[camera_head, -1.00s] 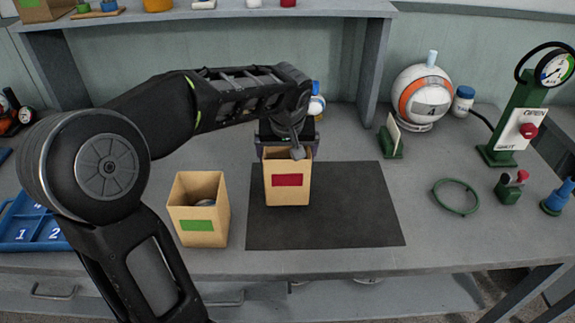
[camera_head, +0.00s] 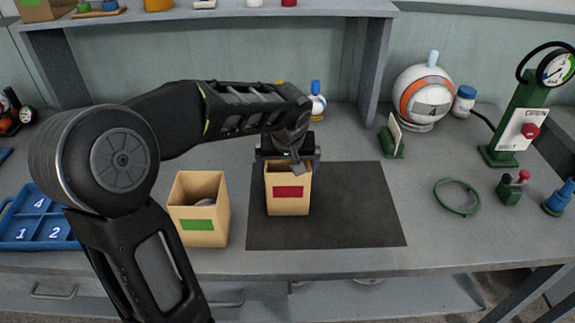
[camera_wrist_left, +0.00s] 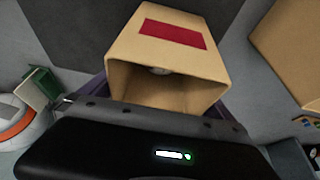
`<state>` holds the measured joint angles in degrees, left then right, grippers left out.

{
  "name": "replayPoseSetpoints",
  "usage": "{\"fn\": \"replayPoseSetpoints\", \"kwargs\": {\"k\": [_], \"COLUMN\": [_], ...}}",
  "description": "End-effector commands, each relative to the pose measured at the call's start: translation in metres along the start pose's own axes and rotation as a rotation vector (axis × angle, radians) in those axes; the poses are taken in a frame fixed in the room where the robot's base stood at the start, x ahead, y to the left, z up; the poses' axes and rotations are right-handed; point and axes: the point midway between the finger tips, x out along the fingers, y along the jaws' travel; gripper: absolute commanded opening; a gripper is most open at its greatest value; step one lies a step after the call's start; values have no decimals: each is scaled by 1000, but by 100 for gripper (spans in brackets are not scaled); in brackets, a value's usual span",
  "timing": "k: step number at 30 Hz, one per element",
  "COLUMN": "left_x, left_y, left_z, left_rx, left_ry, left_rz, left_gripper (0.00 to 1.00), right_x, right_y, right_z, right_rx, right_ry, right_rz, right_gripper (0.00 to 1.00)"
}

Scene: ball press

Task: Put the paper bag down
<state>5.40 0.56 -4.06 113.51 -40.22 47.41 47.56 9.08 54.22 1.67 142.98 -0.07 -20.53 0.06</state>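The paper bag with the red label (camera_head: 288,205) is upright over the left part of the dark mat (camera_head: 350,215). My left gripper (camera_head: 288,166) is shut on it, with a finger on each side near the top. In the left wrist view the open bag (camera_wrist_left: 170,75) sits between the purple fingers, and something pale and round shows inside. I cannot tell whether the bag's base touches the mat. A second paper bag, with a green label (camera_head: 200,232), stands to the left with something grey inside. My right gripper is not in view.
A blue numbered tray (camera_head: 35,232) is at the left. A striped ball (camera_head: 422,95), a green stand with a gauge (camera_head: 515,120), a green ring (camera_head: 457,197) and a small green block (camera_head: 510,190) are at the right. The mat's right part is clear.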

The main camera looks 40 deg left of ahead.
Motion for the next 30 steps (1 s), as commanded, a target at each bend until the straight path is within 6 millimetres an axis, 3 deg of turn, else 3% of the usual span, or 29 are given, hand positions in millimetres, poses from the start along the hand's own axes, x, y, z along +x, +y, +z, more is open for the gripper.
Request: {"fn": "replayPoseSetpoints", "kwargs": {"k": [10, 24, 30], "left_x": [-13, -102, -122], "left_y": [1, 0, 0], "left_z": [-2, -2, -1], "left_rx": [0, -1, 1], "left_ry": [3, 3, 1], "left_rz": [2, 2, 0], "left_gripper": [100, 100, 100], "right_x": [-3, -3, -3], "right_y": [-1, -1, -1], "right_z": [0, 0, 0], "right_rx": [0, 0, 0], "right_ry": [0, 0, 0], "right_rz": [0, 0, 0], "right_gripper": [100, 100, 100]}}
